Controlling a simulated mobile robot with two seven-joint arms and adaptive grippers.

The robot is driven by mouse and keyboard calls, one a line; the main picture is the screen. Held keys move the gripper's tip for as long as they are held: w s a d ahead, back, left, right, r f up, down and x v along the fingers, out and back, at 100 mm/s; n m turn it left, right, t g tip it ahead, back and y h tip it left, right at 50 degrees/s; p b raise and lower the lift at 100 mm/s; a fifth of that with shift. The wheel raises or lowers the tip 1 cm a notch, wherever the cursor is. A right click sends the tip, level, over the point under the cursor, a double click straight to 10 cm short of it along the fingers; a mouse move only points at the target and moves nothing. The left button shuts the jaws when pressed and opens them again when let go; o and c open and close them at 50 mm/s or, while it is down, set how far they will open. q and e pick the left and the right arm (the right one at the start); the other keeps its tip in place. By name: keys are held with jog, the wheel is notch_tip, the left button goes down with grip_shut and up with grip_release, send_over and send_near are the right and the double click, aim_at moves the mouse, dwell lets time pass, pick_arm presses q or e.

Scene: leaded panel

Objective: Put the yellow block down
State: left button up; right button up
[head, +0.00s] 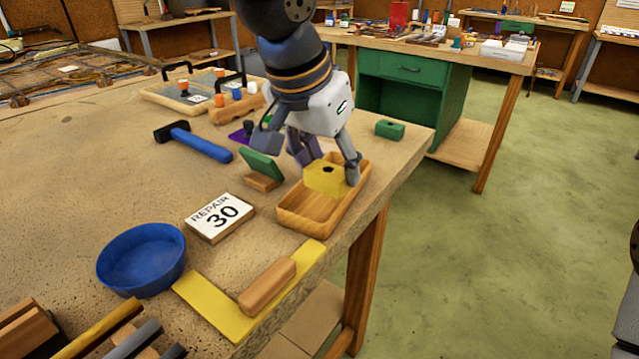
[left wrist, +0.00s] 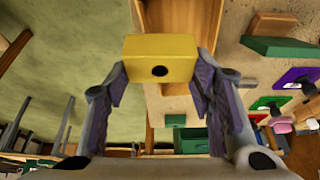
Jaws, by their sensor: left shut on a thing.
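The yellow block (head: 325,177) has a dark round hole in its face and is between the fingers of my left gripper (head: 328,168). In the left wrist view the yellow block (left wrist: 160,60) sits between both fingertips of the left gripper (left wrist: 160,82). The left gripper is shut on it. In the head view the block is over the far part of a wooden tray (head: 297,220); I cannot tell whether it touches the tray floor. The near part of the tray is empty.
A green block (head: 390,130) lies near the table's right edge. The left middle tabletop is clear.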

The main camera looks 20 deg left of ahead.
aim_at(319, 209)
pick_arm(q)
jog(key=f, duration=0.2)
jog(key=a+f, duration=0.1)
jog(key=f, duration=0.1)
jog(key=a+f, duration=0.1)
jog(key=f, duration=0.1)
jog(key=shift+w+a, duration=0.1)
jog(key=shift+w, duration=0.15)
jog(key=shift+s+f, duration=0.15)
jog(key=shift+f, duration=1.05)
jog(key=shift+c, duration=1.3)
jog(key=o, duration=1.4)
jog(key=shift+w+f, duration=0.1)
jog(key=shift+w, duration=0.2)
jog(key=shift+a+r, duration=0.1)
jog(key=shift+r, duration=0.25)
jog(key=shift+w+r, duration=0.1)
jog(key=shift+r, duration=0.25)
